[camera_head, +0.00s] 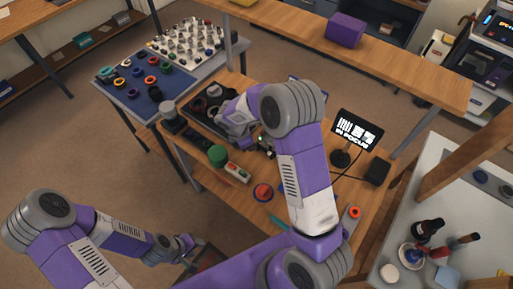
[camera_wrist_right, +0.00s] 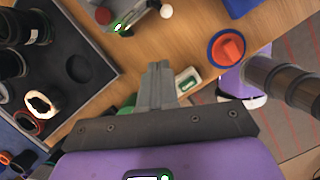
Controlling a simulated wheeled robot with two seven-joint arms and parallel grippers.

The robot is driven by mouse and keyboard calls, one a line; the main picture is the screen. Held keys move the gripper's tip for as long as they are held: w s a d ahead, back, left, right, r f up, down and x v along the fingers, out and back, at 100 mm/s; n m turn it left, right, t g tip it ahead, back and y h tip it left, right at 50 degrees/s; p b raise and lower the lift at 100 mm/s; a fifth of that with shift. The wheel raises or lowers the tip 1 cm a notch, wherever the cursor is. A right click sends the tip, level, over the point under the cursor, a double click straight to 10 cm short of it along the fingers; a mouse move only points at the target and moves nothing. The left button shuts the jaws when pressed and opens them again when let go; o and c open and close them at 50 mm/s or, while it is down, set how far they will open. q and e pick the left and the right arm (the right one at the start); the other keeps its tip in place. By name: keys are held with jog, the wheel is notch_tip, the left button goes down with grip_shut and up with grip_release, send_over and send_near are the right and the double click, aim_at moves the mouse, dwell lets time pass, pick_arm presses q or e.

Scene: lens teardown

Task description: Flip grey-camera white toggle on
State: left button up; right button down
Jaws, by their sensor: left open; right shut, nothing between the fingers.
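A grey boxy body, which looks like the grey camera (camera_wrist_right: 128,14), is at the top edge of the right wrist view, partly cut off. It has a dark reddish knob and green-lit details. A small white round tip (camera_wrist_right: 166,11) shows just right of it; I cannot tell if this is the toggle. My right gripper (camera_wrist_right: 158,68) is shut and empty, its tips pointing toward the camera but apart from it in the picture. In the head view my right arm largely hides this area. My left gripper (camera_head: 187,244) is open and empty at the lower left, away from the workbench.
A dark tray (camera_wrist_right: 92,88) with lens parts lies left of the right gripper. A white-green switch box (camera_wrist_right: 187,80) and a red knob on a blue disc (camera_wrist_right: 227,48) are to its right. A display (camera_head: 357,131) reading "IN FOCUS" stands on the wooden bench.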

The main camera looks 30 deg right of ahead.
jog(key=v, duration=0.5)
jog(key=shift+r, duration=0.35)
jog(key=shift+f, duration=0.15)
jog(key=s+a+f+m+y, duration=0.1)
jog(key=s+f, duration=0.1)
jog(key=f, duration=0.1)
jog(key=s+a+f+m+y+b, duration=0.1)
jog(key=s+a+f, duration=0.1)
jog(key=f, duration=0.2)
jog(key=s+a+f+m+g+y, duration=0.1)
jog(key=s+f+m, duration=0.1)
jog(key=f, duration=0.2)
jog(key=shift+a+f+b, duration=0.2)
jog(key=shift+a+b, duration=0.2)
jog(key=s+a+f+m+t+y+b, duration=0.1)
jog(key=s+a+f+m+y+b, duration=0.3)
jog(key=s+f+m, duration=0.9)
jog(key=s+a+m, duration=0.2)
jog(key=m, duration=0.1)
jog(key=shift+s+f+m+t+y, duration=0.15)
jog(key=shift+f+m+t+y, duration=0.15)
jog(key=shift+f, duration=0.05)
